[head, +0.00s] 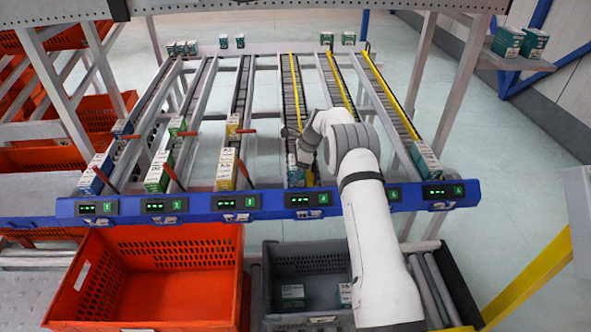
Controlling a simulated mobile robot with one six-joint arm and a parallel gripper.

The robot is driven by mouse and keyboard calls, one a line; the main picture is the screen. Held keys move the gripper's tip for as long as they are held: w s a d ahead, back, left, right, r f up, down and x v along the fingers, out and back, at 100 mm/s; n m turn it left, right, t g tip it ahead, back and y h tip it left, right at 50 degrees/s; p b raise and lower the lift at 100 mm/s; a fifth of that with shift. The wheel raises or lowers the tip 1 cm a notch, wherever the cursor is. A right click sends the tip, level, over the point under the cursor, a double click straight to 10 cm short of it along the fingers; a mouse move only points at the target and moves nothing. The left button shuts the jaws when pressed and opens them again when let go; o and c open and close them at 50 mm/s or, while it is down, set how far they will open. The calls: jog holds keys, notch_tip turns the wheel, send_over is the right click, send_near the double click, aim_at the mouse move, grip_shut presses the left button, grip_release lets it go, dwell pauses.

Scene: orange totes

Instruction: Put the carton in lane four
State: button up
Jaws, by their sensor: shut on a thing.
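My white arm reaches over the front of the flow rack, and my gripper (296,146) is low over the fourth lane from the left. The gripper is shut on a teal-and-white carton (296,172), which shows partly just below it at the front of lane four (290,85). My wrist hides much of the gripper and the carton, so I cannot tell whether the carton touches the rollers.
The blue front rail (270,204) carries green-lit displays. Cartons stand at the front of the lanes to the left (226,168) and at the far right (426,160). Below are an orange tote (150,235) and a grey tote (310,264) with cartons in it.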

jog(key=o, duration=1.1)
jog(key=shift+o, duration=0.2)
jog(key=shift+r, duration=0.1)
jog(key=b+v, duration=0.1)
jog(key=v, duration=0.5)
jog(key=shift+d+r, duration=0.1)
jog(key=shift+d, duration=0.05)
jog(key=shift+d+r, duration=0.2)
jog(key=shift+r, duration=0.45)
